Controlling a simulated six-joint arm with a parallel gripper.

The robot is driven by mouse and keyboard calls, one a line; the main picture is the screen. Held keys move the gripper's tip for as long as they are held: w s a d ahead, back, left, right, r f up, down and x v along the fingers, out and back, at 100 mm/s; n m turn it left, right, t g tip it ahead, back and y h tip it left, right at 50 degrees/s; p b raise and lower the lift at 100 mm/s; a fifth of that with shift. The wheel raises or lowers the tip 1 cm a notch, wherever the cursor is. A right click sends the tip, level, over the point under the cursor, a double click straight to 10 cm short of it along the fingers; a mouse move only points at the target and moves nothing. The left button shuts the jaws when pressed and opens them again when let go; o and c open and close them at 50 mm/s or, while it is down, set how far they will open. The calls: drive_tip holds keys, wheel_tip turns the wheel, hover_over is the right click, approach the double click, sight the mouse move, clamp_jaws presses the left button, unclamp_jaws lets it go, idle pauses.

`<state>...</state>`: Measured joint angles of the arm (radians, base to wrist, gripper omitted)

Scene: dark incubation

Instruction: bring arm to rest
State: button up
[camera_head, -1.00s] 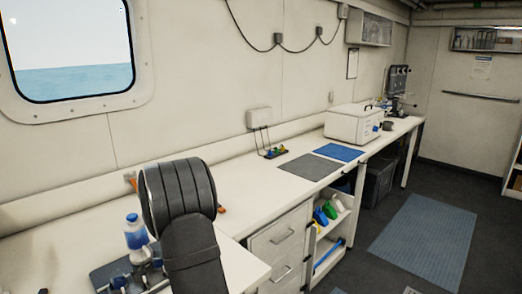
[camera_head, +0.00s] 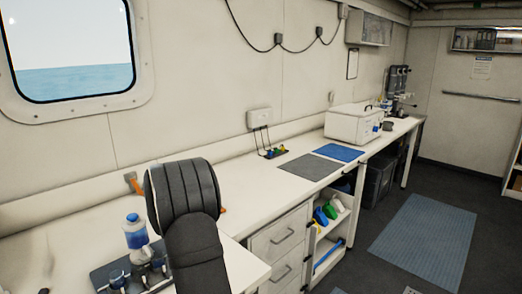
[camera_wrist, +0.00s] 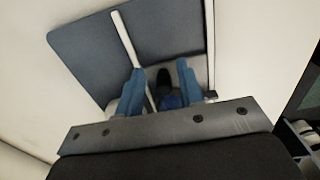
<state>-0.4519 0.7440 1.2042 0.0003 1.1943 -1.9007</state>
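My gripper (camera_wrist: 162,72) shows in the wrist view with its two blue fingers apart. Nothing is clearly clamped between them. A small dark object and something blue show in the gap, lower down; I cannot tell what they are. In the head view my dark arm hides the gripper. The wrist view looks down on a dark grey board (camera_wrist: 85,50) with a pale bar across it, on the white bench (camera_wrist: 255,60).
An orange-handled item (camera_head: 131,182) lies behind. Grey (camera_head: 309,167) and blue (camera_head: 339,152) mats and a white box (camera_head: 352,124) are further along the bench.

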drive_tip(key=s+a, duration=0.2)
drive_tip(key=shift+s+a, duration=0.3)
wheel_tip(320, 180, up, 5)
drive_tip(key=shift+s+a+f, duration=0.1)
drive_tip(key=shift+r, duration=0.45)
drive_tip(key=shift+c, duration=0.8)
drive_tip(key=d+r+m+y, duration=0.4)
drive_tip(key=d+r+m, duration=0.3)
drive_tip(key=r+m, duration=0.25)
drive_tip(key=shift+n, duration=0.25)
drive_tip(key=x, duration=1.6)
drive_tip(key=shift+a, duration=0.45)
